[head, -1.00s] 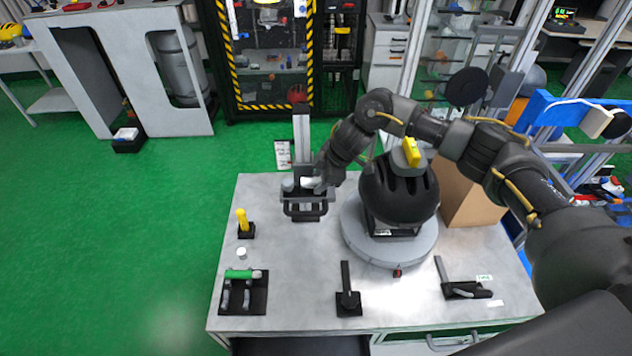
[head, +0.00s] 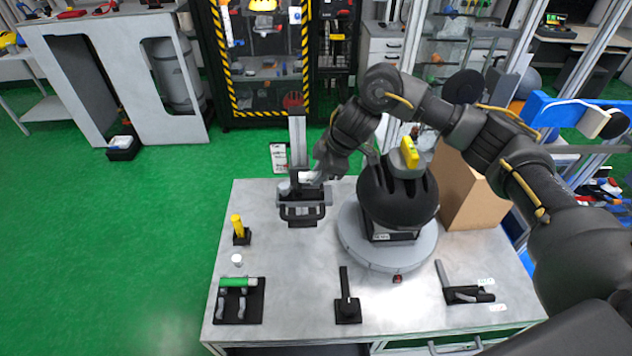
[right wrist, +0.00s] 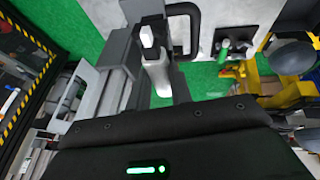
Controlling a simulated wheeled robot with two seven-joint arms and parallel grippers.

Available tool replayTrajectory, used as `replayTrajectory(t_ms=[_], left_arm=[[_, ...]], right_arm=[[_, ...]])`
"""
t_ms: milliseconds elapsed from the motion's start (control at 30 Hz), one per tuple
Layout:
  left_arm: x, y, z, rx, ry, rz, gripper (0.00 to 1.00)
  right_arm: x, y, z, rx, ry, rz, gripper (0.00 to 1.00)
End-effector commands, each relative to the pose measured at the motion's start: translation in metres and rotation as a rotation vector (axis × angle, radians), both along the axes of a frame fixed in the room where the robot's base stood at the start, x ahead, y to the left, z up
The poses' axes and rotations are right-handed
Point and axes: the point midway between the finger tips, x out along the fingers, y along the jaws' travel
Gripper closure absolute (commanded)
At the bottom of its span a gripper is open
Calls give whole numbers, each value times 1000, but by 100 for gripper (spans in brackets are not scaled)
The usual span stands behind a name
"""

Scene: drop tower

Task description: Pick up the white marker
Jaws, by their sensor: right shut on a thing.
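The white marker (head: 307,177) shows as a small white piece at my right gripper (head: 310,179), over the black handled stand at the table's far left. In the right wrist view the white marker (right wrist: 157,72) stands between the dark fingers of my right gripper (right wrist: 160,88), its narrower white end pointing away from the camera. The gripper is shut on it. The fingertips are small and partly hidden in the head view. My left gripper is not in view.
The black stand (head: 302,214) has a handle and a grey upright post (head: 298,142) behind it. A yellow item (head: 238,226), a small white cylinder (head: 237,260) and a green cylinder (head: 238,282) are at the left. A round grey base (head: 375,258) carries a black dome (head: 397,192).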

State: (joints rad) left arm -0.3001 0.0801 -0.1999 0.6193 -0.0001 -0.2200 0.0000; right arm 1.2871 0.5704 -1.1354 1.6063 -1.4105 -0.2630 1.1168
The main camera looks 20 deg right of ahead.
Motion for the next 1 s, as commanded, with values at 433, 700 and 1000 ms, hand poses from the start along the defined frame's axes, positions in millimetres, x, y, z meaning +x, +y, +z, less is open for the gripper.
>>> replayTrajectory(t_ms=[433, 700, 1000], left_arm=[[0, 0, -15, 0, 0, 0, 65], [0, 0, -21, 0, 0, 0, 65], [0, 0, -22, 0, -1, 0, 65]], right_arm=[[-80, -10, 60, -1, -6, 3, 95], [-110, -13, 73, 0, -3, 2, 95], [-119, -15, 77, 1, -1, -2, 95]])
